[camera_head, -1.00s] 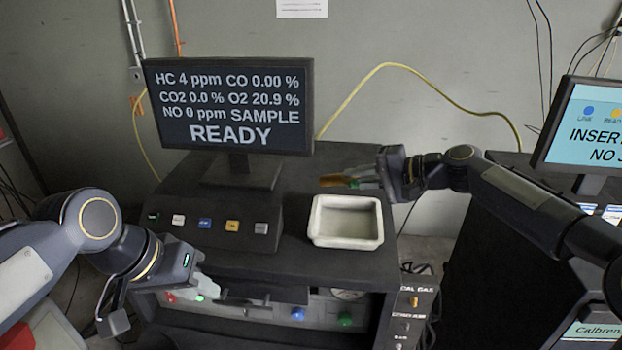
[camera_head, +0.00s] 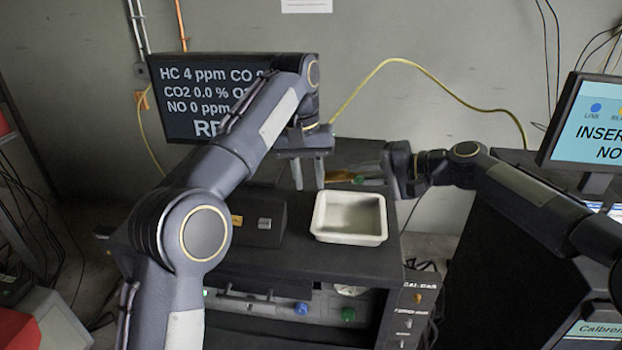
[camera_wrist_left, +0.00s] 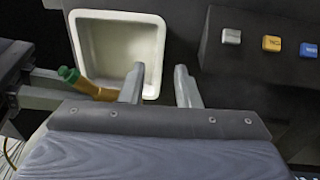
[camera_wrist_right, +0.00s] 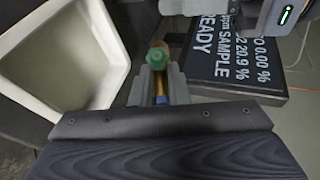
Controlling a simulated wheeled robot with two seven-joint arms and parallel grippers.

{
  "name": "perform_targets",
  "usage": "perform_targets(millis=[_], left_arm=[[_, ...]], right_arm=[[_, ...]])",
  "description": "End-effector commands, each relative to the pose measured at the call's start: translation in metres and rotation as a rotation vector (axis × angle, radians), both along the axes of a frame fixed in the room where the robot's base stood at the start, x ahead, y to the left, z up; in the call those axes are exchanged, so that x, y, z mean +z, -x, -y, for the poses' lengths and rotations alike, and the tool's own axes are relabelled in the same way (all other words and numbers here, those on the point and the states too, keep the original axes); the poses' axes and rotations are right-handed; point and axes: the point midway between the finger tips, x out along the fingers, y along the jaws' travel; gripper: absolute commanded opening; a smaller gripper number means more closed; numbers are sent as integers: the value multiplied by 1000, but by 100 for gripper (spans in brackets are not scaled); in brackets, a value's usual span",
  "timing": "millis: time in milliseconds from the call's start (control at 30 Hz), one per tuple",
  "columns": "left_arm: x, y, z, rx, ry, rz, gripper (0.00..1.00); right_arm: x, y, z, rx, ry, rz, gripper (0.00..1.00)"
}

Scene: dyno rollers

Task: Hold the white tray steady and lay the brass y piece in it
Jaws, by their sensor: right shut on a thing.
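The white tray (camera_head: 350,238) sits upright on top of the dark cabinet and looks empty; it also shows in the left wrist view (camera_wrist_left: 120,16) and the right wrist view (camera_wrist_right: 105,30). My left gripper (camera_head: 309,178) is open, fingers pointing down, just behind the tray's far left corner. In the left wrist view one finger overlaps the tray rim; I cannot tell if they touch. My right gripper (camera_head: 370,175) is shut on the brass y piece (camera_head: 339,176), held behind the tray's far side. Its green end (camera_wrist_right: 157,57) shows in the right wrist view.
A monitor (camera_head: 180,112) stands at the back left, partly hidden by my left arm. A button box (camera_head: 262,222) lies left of the tray. A second screen (camera_head: 590,125) stands at the right. A yellow cable (camera_head: 440,92) runs along the wall.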

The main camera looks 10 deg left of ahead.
Motion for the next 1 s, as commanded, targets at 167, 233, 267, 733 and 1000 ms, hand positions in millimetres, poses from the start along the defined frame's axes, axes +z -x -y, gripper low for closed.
perform_targets(millis=[167,233,267,733,1000], left_arm=[[-10,-2,4,0,-5,-5,29],[-19,-2,5,0,-6,-6,29],[-23,-2,5,0,-6,-7,29],[-105,-1,15,-1,-5,-5,29],[-120,-2,17,1,-4,-2,29]], right_arm=[[1,0,0,0,-1,0,0],[1,0,0,0,-1,0,0],[1,0,0,0,-1,0,0],[1,0,0,0,-1,0,0],[1,0,0,0,-1,0,0]])
